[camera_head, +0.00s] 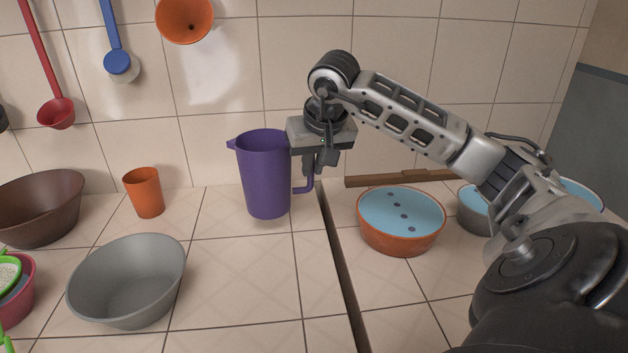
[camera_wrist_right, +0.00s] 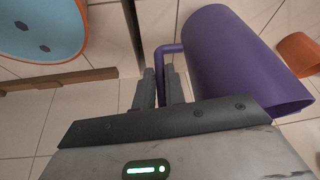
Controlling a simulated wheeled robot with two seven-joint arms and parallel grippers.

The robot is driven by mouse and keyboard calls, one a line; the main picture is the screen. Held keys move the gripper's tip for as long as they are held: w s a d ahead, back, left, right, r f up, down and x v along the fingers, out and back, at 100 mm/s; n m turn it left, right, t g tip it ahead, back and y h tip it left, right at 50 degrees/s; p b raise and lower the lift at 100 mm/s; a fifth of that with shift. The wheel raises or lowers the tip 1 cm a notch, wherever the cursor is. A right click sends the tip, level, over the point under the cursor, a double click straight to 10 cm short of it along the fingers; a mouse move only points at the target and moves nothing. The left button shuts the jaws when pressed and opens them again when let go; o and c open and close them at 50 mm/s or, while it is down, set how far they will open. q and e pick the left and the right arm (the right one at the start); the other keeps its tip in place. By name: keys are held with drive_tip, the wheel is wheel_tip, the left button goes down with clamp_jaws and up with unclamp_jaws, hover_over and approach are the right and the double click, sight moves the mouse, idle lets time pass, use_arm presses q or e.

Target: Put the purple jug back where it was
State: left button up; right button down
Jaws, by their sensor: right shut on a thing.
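The purple jug (camera_head: 264,175) is upright at the back of the tiled counter, just left of the dark gap. Its spout points left and its handle is on the right. My right gripper (camera_head: 318,168) is at the handle side and is shut on the handle. In the right wrist view the purple jug (camera_wrist_right: 235,60) lies to the right of the fingers (camera_wrist_right: 163,85), with its handle running between them. I cannot tell for certain whether the jug's base touches the counter. My left gripper is not in view.
An orange cup (camera_head: 144,192), a grey bowl (camera_head: 128,280) and a brown bowl (camera_head: 40,208) stand left of the jug. An orange bowl with a blue inside (camera_head: 400,220) and a wooden-looking bar (camera_head: 400,177) are right of the gap. Ladles hang on the wall.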

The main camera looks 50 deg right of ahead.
drive_tip(key=shift+w+d+f, duration=0.1)
drive_tip(key=shift+d+f, duration=0.05)
drive_tip(key=shift+f, duration=0.8)
drive_tip(key=shift+d+f, duration=0.1)
drive_tip(key=shift+f, duration=0.8)
drive_tip(key=shift+f, duration=0.2)
drive_tip(key=c, duration=1.5)
unclamp_jaws()
drive_tip(key=shift+o, duration=0.2)
drive_tip(key=shift+r, duration=0.15)
drive_tip(key=shift+r, duration=0.25)
drive_tip(key=p, duration=0.1)
approach(313, 182)
drive_tip(key=v, duration=0.3)
drive_tip(key=shift+d, duration=0.1)
